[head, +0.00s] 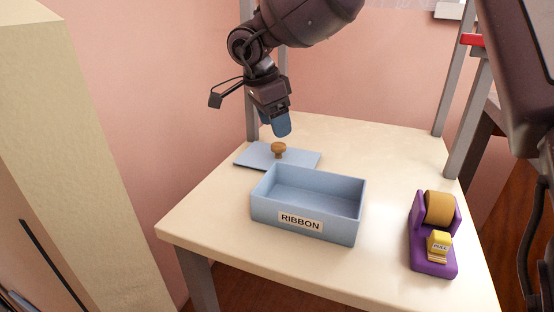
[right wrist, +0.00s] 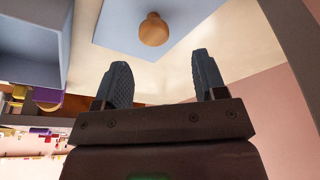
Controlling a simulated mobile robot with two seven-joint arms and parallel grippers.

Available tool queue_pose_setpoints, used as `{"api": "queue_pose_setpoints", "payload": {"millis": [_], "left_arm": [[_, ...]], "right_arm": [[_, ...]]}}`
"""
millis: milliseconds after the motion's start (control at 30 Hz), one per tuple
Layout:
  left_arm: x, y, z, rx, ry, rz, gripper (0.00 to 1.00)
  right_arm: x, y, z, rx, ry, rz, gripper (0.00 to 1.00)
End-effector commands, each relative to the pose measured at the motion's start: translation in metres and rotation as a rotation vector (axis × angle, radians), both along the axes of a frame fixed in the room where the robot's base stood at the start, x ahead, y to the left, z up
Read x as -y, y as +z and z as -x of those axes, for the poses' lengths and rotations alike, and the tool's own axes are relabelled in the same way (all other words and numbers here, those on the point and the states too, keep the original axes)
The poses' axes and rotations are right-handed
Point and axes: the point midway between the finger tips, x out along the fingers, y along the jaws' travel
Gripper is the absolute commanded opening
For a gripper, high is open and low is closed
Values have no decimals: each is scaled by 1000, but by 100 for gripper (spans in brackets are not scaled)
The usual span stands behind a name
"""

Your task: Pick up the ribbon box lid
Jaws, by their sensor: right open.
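The ribbon box lid (head: 253,157) is a flat light blue panel with a round brown knob (head: 278,148). It lies on the table behind the box. In the right wrist view the lid (right wrist: 110,30) and its knob (right wrist: 153,30) are beyond the fingertips. My right gripper (head: 279,128) is just above the knob, pointing down; in the right wrist view its fingers (right wrist: 162,75) are apart with nothing between them. The open light blue box (head: 325,217), labelled RIBBON, stands in front of the lid and looks empty. My left gripper is not in view.
A purple tape dispenser (head: 433,262) with a tan roll stands at the table's right. A pink wall is behind, with grey posts (head: 468,115) at the table's back corners.

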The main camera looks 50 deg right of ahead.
Motion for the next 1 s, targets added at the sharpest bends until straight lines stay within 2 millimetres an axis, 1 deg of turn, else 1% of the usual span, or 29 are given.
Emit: {"api": "queue_pose_setpoints", "payload": {"millis": [33,167,233,400,533,667,867,900,967,1000], "left_arm": [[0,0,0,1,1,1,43],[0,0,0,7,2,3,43],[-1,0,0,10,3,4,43],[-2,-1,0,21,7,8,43],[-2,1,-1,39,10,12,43],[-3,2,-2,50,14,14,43],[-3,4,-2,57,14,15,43],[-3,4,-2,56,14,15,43],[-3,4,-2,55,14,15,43],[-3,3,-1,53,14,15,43]], "right_arm": [[1,-5,0,-2,-1,0,65],[1,-10,1,0,0,-1,65],[1,-16,2,-1,1,0,65],[-1,-41,6,-5,0,0,65],[3,-55,8,-2,0,-1,65],[5,-60,9,-1,0,0,65],[5,-59,8,1,0,-1,65],[5,-59,8,1,0,-1,62],[5,-59,8,1,0,-1,52],[5,-59,8,1,0,-1,46]]}}
